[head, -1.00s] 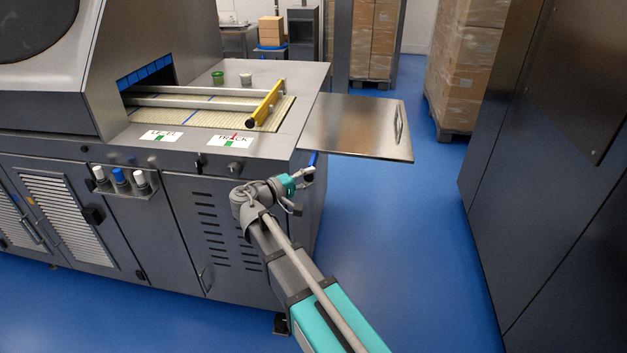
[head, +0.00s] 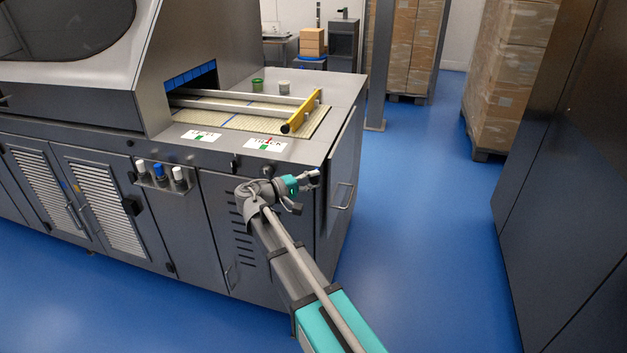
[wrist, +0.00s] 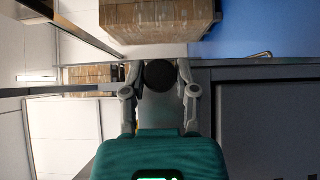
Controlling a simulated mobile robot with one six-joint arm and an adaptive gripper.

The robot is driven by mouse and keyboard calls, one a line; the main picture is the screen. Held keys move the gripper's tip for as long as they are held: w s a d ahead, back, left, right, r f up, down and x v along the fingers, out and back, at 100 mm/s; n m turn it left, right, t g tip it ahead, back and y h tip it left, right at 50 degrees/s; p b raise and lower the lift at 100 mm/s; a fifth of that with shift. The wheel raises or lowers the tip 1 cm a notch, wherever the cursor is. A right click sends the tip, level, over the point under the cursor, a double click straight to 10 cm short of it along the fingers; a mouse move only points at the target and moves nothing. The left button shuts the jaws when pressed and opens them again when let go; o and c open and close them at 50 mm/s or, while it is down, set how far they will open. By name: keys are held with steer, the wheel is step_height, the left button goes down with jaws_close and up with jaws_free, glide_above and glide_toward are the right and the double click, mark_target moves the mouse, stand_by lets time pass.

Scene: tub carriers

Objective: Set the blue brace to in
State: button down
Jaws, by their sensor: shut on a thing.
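My gripper (head: 311,178) is at the front right corner of the grey machine, just below its top edge. In the wrist view its fingers (wrist: 160,82) are shut on a dark round knob (wrist: 160,75), which I take as the end of the blue brace. The rest of the brace is hidden or too small to make out in the head view. The metal leaf (head: 346,160) hangs down along the machine's right side, with its handle (head: 343,196) facing outward.
The machine top (head: 345,88) carries a yellow bar (head: 302,111), white rails and two small pots. Three bottles (head: 160,172) sit in a front rack. Wrapped pallets (head: 508,75) and a dark cabinet (head: 570,180) stand right. Blue floor (head: 430,220) is clear between.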

steer(key=c, duration=0.6)
jaws_free()
steer(key=shift+w+a, duration=0.2)
steer(key=shift+a, duration=0.05)
steer(key=shift+c, duration=0.2)
steer(key=shift+o, duration=1.2)
steer(key=shift+d, duration=0.1)
steer(key=shift+s+d, duration=0.1)
steer(key=shift+s, duration=0.1)
steer(key=v, duration=1.2)
